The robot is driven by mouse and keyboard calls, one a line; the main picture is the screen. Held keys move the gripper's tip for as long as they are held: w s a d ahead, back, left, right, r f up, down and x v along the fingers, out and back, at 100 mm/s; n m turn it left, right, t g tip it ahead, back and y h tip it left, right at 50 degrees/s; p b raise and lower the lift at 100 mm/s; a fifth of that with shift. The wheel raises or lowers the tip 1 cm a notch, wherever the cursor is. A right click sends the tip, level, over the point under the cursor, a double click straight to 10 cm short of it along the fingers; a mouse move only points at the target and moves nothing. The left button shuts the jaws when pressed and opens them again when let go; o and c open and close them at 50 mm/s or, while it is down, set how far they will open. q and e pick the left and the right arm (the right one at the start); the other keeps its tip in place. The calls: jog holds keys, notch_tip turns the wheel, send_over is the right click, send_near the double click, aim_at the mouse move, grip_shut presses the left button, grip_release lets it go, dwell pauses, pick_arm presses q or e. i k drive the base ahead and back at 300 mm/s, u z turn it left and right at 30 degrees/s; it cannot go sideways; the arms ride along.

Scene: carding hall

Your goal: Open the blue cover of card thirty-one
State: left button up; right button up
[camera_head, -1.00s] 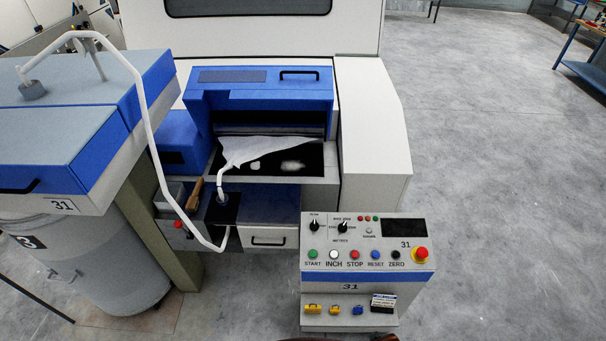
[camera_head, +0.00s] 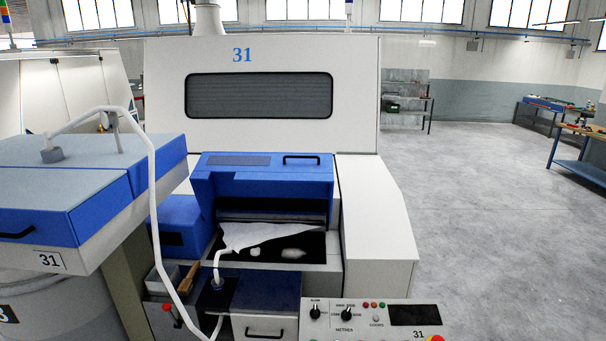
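Card thirty-one stands ahead, a white machine (camera_head: 360,95) with a blue 31 above a dark window. Its blue cover (camera_head: 265,180) sits low on the front, with a black bar handle (camera_head: 301,160) on its top and a dark grey strip to the left of it. The cover looks closed. Below its lower edge is a dark opening, and a white web of fibre (camera_head: 262,235) runs from there to a small funnel on the left. Neither of my grippers is in view.
The control panel (camera_head: 375,321) marked 31 stands in front at the lower right. A blue-topped coiler unit (camera_head: 85,190) with a white bent tube (camera_head: 152,185) stands close on the left. A wooden-handled brush (camera_head: 189,277) lies near the funnel. Open floor (camera_head: 490,220) lies to the right.

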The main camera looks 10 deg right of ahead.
aim_at(267, 182)
jog(key=u, duration=0.95)
jog(key=i, duration=0.55)
jog(key=z, duration=0.3)
